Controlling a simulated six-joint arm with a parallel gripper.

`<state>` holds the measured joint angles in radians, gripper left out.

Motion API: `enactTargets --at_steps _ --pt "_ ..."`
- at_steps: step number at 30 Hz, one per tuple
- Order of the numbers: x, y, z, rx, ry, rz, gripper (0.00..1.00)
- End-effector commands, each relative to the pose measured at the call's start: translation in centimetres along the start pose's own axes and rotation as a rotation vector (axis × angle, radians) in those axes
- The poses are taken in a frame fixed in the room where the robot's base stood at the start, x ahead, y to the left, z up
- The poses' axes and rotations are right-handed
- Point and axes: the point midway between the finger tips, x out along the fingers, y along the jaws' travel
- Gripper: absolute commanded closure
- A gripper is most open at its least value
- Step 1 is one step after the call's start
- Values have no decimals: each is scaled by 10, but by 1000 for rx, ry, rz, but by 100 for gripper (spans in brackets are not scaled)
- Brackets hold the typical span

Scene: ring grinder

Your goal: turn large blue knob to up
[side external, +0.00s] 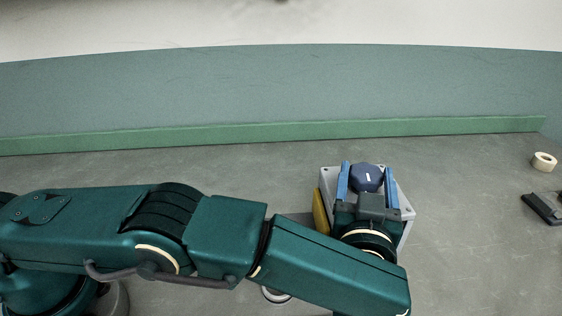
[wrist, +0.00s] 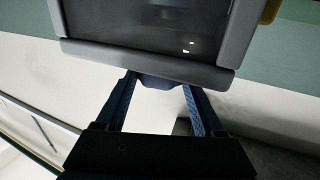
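The large blue knob (side external: 367,178) sits on top of a light grey box (side external: 405,208) in the side external view. A short white mark on the knob's face runs nearly up and down in the picture. My gripper (side external: 367,172) is over the box, with one blue finger on each side of the knob. The fingers are spread about as wide as the knob, and I cannot tell whether they touch it. In the wrist view my fingertips (wrist: 159,81) flank a dark blue edge of the knob (wrist: 160,84), mostly hidden.
A yellow part (side external: 321,212) is at the box's left side. A white tape roll (side external: 544,162) and a dark object (side external: 541,208) lie far right on the grey table (side external: 470,200). A dark panel in a grey frame (wrist: 150,62) fills the wrist view's top. Table behind the box is clear.

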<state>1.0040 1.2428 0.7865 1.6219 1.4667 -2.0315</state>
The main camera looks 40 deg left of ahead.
Motion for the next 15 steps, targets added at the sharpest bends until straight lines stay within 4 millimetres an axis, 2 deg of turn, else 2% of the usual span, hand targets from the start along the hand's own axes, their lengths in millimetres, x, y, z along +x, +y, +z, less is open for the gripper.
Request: enactTargets --at_steps 1,2,11,15 --pt "-1 0 0 1 1 -2 12" --pt "-1 0 0 1 1 -2 1" --pt "-1 0 0 0 1 0 1" --pt "-12 0 0 1 1 1 1"
